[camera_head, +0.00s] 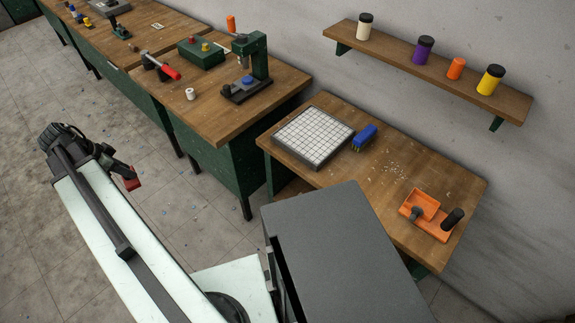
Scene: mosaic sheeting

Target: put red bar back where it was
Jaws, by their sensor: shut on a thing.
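My gripper (124,171) is at the left, at the end of my pale arm, above the tiled floor and to the left of the benches. It is shut on a small dark-red piece, the red bar (132,182), which hangs at the fingertips. The bar is small here and partly hidden by the jaw, so its full shape and tilt are unclear. I cannot tell from this view where the bar was before.
The middle bench (211,119) carries a green press (248,68), a green box (200,54), a red-handled tool (166,69) and a white roll (190,94). The right bench (384,198) has a white grid tray (313,137), blue block (365,137) and orange tray (424,206). A wall shelf (398,53) holds jars.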

